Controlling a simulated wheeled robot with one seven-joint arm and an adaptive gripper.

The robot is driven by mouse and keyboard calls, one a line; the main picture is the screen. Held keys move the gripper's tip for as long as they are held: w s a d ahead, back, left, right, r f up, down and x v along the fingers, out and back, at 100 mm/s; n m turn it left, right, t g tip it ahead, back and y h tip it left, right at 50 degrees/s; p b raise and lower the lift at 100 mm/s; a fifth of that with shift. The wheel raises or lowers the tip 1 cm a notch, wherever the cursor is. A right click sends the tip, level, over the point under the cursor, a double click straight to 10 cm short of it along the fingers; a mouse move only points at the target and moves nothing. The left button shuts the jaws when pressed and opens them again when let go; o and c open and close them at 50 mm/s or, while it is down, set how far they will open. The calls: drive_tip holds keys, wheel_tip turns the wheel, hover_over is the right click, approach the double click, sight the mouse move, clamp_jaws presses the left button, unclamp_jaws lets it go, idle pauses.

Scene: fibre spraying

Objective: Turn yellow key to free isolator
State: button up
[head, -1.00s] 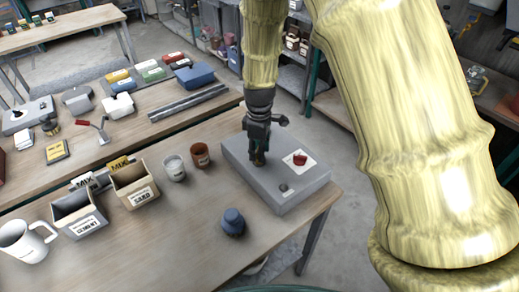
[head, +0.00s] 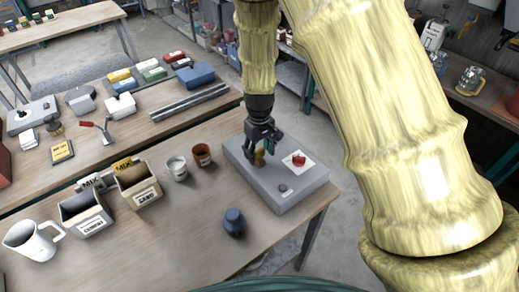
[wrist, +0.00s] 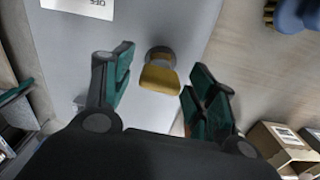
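The grey isolator box (head: 276,184) sits at the right corner of the near workbench. The yellow key (head: 260,158) stands on its top, towards the back left. The red isolator handle (head: 299,160) sits on a white label to the right of the key. My gripper (head: 262,148) is above the box at the key, fingers pointing down. In the wrist view, the open gripper (wrist: 158,72) has the yellow key (wrist: 160,79) between its green-padded fingers, with a gap on each side. The red handle is outside the wrist view; only part of the white label (wrist: 82,6) shows.
A brown cup (head: 202,155), a pale cup (head: 176,168), the sand box (head: 141,190), the cement box (head: 86,215) and a blue object (head: 234,222) stand left and in front. Bench space between them is clear.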

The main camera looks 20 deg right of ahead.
sight(260, 149)
idle(0.3)
wheel_tip(260, 149, up, 12)
idle(0.7)
